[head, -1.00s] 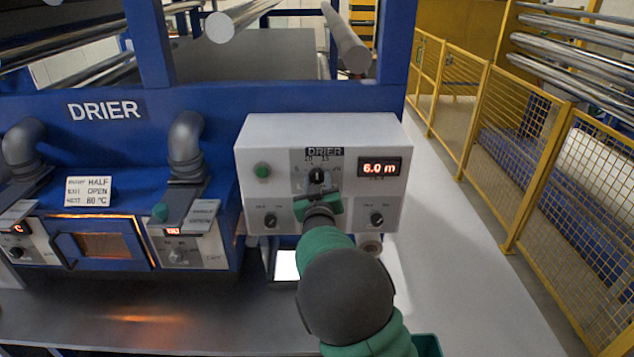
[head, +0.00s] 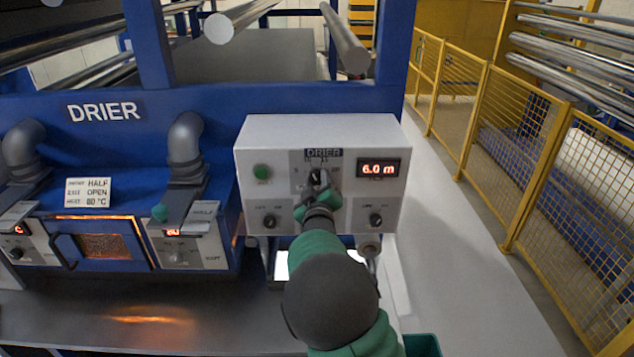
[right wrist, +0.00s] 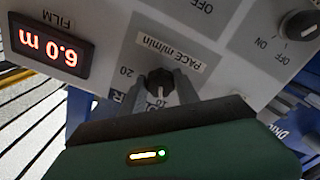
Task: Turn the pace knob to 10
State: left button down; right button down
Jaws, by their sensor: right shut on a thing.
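The pace knob (head: 316,177) is a small black knob in the upper middle of the white DRIER control box (head: 220,137), under the DRIER label. In the right wrist view the knob (right wrist: 160,80) sits between my two fingertips, below the "PACE m/min" label, with a "10" and a "20" printed near it. A pale pointer line on it seems to face the 10 side, but the fingers partly hide the dial. My right gripper (head: 319,187) is shut on the knob. The red display (head: 378,169) reads 6.0 m. My left gripper is not in view.
A green button (head: 262,172) is left of the knob. Two lower black knobs (head: 269,221) (head: 376,219) flank my right gripper. Blue drier machinery with pipes fills the left. A yellow mesh fence (head: 530,170) stands at right, beyond a clear pale floor strip.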

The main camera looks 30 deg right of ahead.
aim_at(315, 183)
jog(key=shift+a+f, duration=0.1)
jog(key=shift+f, duration=0.2)
jog(key=c, duration=1.1)
grip_release()
jog(key=shift+o, duration=1)
jog(key=shift+r, duration=0.15)
jog(key=b+v, duration=0.1)
jog(key=v, duration=0.4)
jog(key=shift+b, duration=0.35)
jog(key=v, duration=1.1)
jog(key=shift+s+a+b, duration=0.2)
jog(key=shift+s+b, duration=0.15)
